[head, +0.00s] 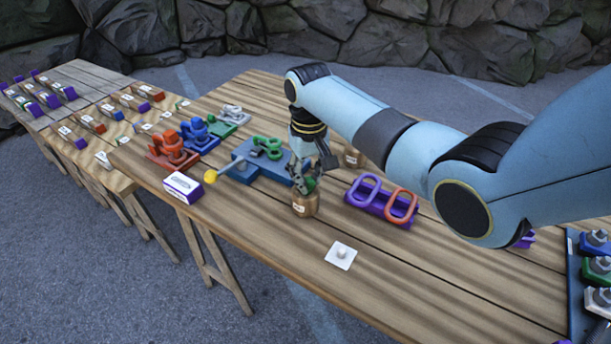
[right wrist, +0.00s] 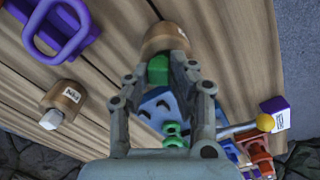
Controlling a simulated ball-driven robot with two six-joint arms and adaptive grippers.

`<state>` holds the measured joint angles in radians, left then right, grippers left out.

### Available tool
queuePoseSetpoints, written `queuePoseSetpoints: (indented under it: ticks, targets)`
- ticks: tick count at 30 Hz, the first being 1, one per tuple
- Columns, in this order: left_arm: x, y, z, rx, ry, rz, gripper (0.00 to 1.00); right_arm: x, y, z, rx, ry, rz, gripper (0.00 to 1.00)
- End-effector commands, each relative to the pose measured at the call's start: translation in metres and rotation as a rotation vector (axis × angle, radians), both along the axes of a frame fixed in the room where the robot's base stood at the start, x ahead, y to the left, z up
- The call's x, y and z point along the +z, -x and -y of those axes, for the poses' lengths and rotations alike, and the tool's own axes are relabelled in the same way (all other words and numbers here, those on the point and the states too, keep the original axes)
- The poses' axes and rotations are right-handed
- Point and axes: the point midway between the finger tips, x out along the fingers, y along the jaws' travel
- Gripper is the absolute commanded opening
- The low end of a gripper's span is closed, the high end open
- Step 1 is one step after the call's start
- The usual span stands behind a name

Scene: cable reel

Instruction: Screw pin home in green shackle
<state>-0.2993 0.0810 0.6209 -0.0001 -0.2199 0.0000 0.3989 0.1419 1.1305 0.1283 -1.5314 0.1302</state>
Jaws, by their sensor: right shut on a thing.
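The green shackle (head: 268,147) lies on a blue fixture (head: 258,167) in the middle of the table; part of it also shows in the right wrist view (right wrist: 173,133). My right gripper (head: 308,182) points down at a wooden holder (head: 305,205) in front of the fixture's right side. In the right wrist view it is shut on a green pin head (right wrist: 158,70), at the mouth of that holder (right wrist: 166,38). The pin's shank is hidden, so I cannot tell how deep it sits in the holder. My left gripper is not in view.
A lever with a yellow ball (head: 210,176) juts left from the fixture. Orange (head: 172,150) and blue (head: 199,135) shackle stands are left. A purple tray (head: 380,204) with purple and orange links and another wooden holder (head: 353,157) are right. A white plate (head: 341,255) lies in front.

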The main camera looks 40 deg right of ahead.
Motion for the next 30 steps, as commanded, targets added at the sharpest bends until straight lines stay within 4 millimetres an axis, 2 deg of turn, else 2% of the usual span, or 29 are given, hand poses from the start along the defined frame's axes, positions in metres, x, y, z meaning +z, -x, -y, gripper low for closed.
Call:
queuePoseSetpoints:
  ticks: [3, 20, 30]
  targets:
    - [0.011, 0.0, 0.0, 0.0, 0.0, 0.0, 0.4, 0.01, 0.001, 0.003, -0.001, 0.006, -0.004, 0.0]
    - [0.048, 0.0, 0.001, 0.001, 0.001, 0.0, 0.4, 0.042, 0.001, 0.0, 0.0, 0.002, -0.004, 0.0]
    - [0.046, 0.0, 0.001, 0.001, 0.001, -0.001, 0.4, 0.058, 0.0, -0.001, 0.0, -0.001, -0.002, 0.0]
